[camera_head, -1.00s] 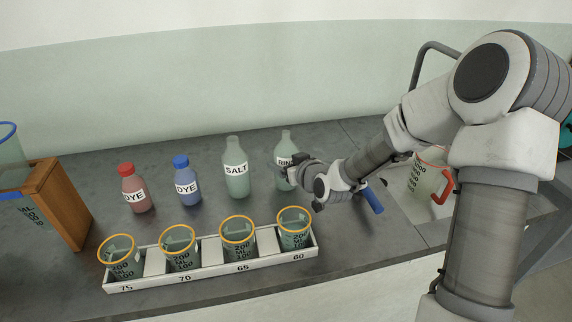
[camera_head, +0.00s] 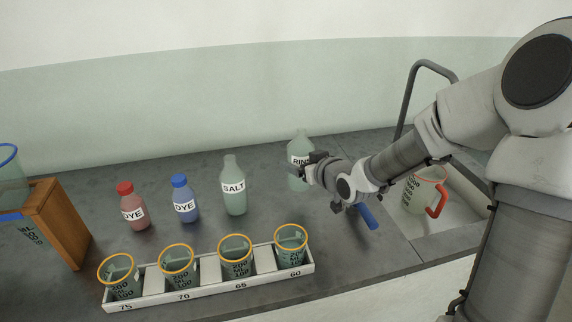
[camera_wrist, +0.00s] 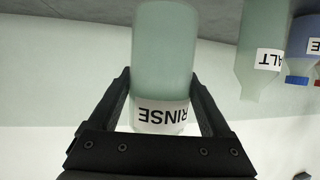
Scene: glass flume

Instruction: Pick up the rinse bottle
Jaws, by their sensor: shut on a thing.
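The rinse bottle (camera_head: 301,147) is a pale green translucent bottle with a white label, at the back of the bench to the right of the salt bottle. It also shows in the wrist view (camera_wrist: 166,60), where its label reads RINSE upside down. My gripper (camera_head: 303,172) is shut on the bottle, with one black finger on each side of it near the label in the wrist view (camera_wrist: 163,100). In the head view my gripper and wrist hide the bottle's lower right part. Whether its base touches the bench is hard to tell.
The salt bottle (camera_head: 234,190), a blue-capped dye bottle (camera_head: 184,198) and a red-capped dye bottle (camera_head: 133,208) stand left. A white rack (camera_head: 210,275) with several beakers lies in front. A blue-handled thing (camera_head: 367,217) lies below my wrist. An orange-rimmed jug (camera_head: 422,190) stands in the sink at right.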

